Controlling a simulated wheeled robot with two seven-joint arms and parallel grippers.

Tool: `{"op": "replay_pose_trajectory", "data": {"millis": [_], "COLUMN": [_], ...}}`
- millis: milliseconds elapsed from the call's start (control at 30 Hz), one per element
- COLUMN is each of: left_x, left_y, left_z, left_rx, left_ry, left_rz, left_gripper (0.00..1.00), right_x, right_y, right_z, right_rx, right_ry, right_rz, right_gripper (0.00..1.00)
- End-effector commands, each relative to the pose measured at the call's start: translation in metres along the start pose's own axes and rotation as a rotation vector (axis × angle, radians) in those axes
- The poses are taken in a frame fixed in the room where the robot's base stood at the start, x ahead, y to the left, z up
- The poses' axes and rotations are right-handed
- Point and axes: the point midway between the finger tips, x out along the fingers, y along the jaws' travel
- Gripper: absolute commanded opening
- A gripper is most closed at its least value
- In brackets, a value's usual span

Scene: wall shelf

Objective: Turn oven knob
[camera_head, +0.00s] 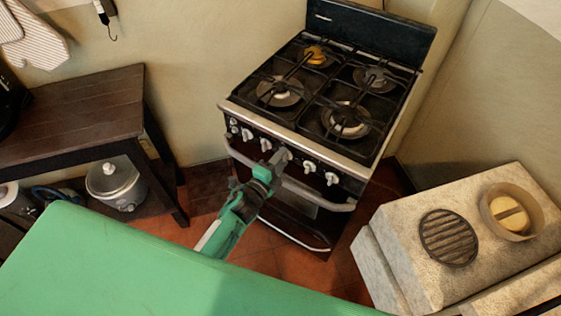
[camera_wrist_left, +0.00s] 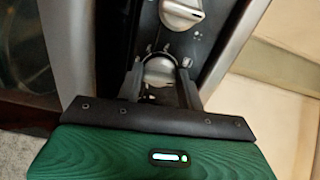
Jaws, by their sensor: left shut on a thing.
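The oven (camera_head: 300,130) stands in the middle of the head view, with a row of pale knobs along its dark front panel. My left gripper (camera_head: 276,163) reaches the panel near the middle of that row. In the left wrist view my left gripper (camera_wrist_left: 160,88) has a finger on either side of one oven knob (camera_wrist_left: 159,72) and is shut on it. Another knob (camera_wrist_left: 181,14) shows free beyond it. The gripper hides the held knob in the head view. Free knobs (camera_head: 309,166) show to the right and others (camera_head: 247,135) to the left. My right gripper is not in view.
An oven handle bar (camera_head: 325,203) runs below the knobs, close to my left gripper. A dark wooden table (camera_head: 75,115) stands at left, with a pot (camera_head: 115,182) beneath. A stone block (camera_head: 400,235) with a round grate (camera_head: 449,238) stands at right.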

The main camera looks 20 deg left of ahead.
Motion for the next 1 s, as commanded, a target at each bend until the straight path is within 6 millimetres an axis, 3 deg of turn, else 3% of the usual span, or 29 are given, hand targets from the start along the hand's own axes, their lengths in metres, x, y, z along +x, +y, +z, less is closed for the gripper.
{"op": "replay_pose_trajectory", "data": {"millis": [300, 767, 800, 900, 1000], "left_x": [-0.0009, -0.0009, -0.0009, -0.0007, -0.0005], "left_y": [0.0019, 0.0017, 0.0017, 0.0013, 0.0008], "left_z": [-0.0005, -0.0006, -0.0006, -0.0005, -0.0004], "left_rx": [0.096, 0.108, 0.108, 0.107, 0.107], "left_ry": [0.001, 0.001, 0.001, 0.001, 0.001], "left_rz": [0.004, 0.004, 0.004, 0.003, 0.002], "left_gripper": [0.15, 0.15, 0.41, 0.58, 0.58], "right_x": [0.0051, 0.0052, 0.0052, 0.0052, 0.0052], "right_y": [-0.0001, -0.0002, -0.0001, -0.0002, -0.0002], "right_z": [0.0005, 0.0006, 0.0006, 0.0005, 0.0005], "right_rx": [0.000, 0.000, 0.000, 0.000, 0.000], "right_ry": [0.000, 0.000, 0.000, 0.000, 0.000], "right_rz": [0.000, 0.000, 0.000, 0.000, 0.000], "right_gripper": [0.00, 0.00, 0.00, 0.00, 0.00]}}
